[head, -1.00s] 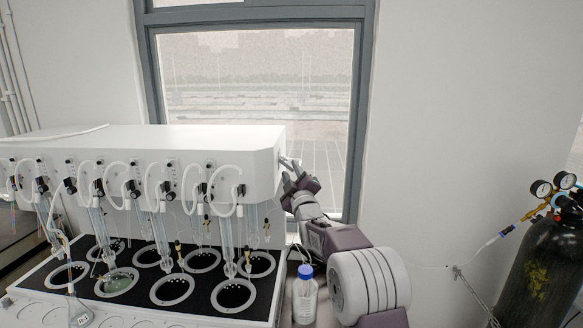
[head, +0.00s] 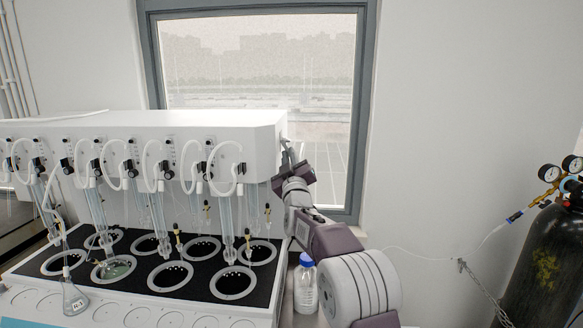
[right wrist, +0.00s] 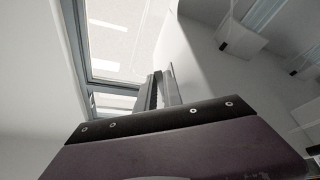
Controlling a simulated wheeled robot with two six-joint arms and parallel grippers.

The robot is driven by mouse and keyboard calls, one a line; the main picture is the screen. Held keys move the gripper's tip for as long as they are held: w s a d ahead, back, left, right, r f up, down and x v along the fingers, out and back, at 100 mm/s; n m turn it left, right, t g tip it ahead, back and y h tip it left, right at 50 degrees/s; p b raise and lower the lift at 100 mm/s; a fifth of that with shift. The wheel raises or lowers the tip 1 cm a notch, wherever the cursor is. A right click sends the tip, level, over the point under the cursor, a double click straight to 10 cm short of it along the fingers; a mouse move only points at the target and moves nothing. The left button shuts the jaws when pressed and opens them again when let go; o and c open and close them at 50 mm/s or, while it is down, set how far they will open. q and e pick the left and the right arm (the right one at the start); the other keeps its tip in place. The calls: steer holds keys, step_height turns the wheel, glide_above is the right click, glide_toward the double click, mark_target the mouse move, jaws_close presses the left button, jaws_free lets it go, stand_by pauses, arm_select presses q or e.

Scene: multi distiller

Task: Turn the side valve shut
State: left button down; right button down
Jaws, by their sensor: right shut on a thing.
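The white multi distiller (head: 200,140) stands at the left, with a row of black-knobbed tubes along its front. The side valve is on its right end face, where my right gripper (head: 288,152) is. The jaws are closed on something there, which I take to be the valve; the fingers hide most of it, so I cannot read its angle. In the right wrist view the two fingers (right wrist: 159,88) stand close together beside the white housing (right wrist: 200,75). My left gripper is out of view.
A blue-capped bottle (head: 305,284) stands below my right arm, close to the distiller base. A round-bottomed flask (head: 74,300) is at the front left. A black gas cylinder (head: 545,255) with gauges and a chain stands at the right.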

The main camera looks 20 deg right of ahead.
steer(key=c, duration=1.6)
jaws_free()
steer(key=shift+o, duration=0.6)
steer(key=shift+d, duration=0.1)
steer(key=shift+f, duration=0.15)
